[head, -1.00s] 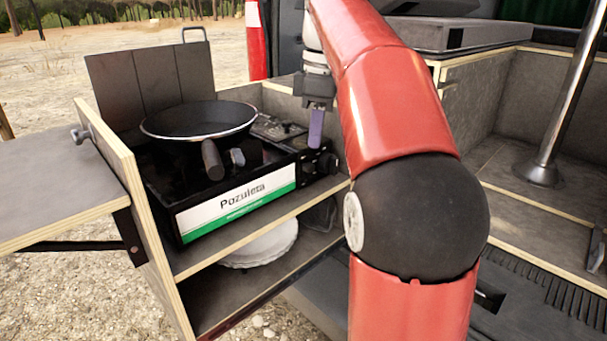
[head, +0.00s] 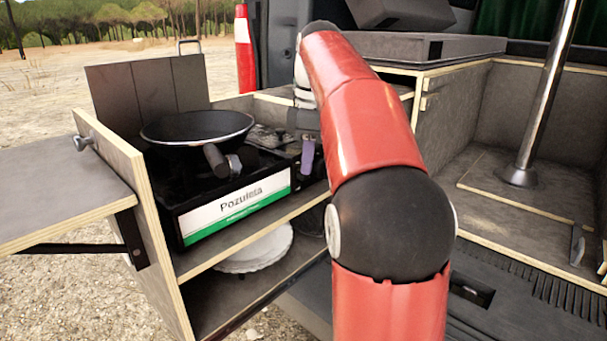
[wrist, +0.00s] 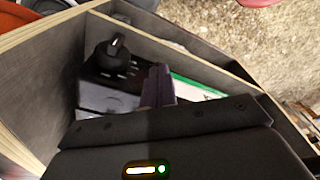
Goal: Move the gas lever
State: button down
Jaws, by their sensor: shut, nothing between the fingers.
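The black camping stove, with its white and green "Pozuleta" label (head: 235,201), sits on the upper shelf of the open side cabinet. In the wrist view a black knob (wrist: 110,54) with a raised ridge stands at the stove's end; I take it to be the gas lever, but no lever is marked. My gripper shows as purple fingers in the head view (head: 308,158), low at the stove's right end, and in the wrist view (wrist: 158,86). The fingers are together and empty, apart from the knob, which lies up and left of them there. In the head view the knob is hidden behind my gripper.
A black pan (head: 197,127) sits on the stove, its handle towards the front. The cabinet's wooden side panel (head: 112,160) and a grey fold-out shelf (head: 50,195) are at left. A white round item (head: 258,250) lies on the lower shelf. A metal pole (head: 543,95) stands at right.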

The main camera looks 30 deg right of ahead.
jog(key=shift+f+b, duration=0.35)
jog(key=shift+f, duration=0.5)
jog(key=shift+r, duration=0.25)
jog(key=shift+s+d+r+p, duration=0.1)
jog(key=shift+d+r+p, duration=0.05)
jog(key=shift+p, duration=0.25)
jog(key=shift+s+d+r+p, duration=0.25)
jog(key=shift+s+d+p, duration=0.1)
jog(key=shift+d, duration=0.25)
jog(key=shift+s+d+r+p, duration=0.25)
jog(key=shift+s+d, duration=0.1)
jog(key=shift+d, duration=0.2)
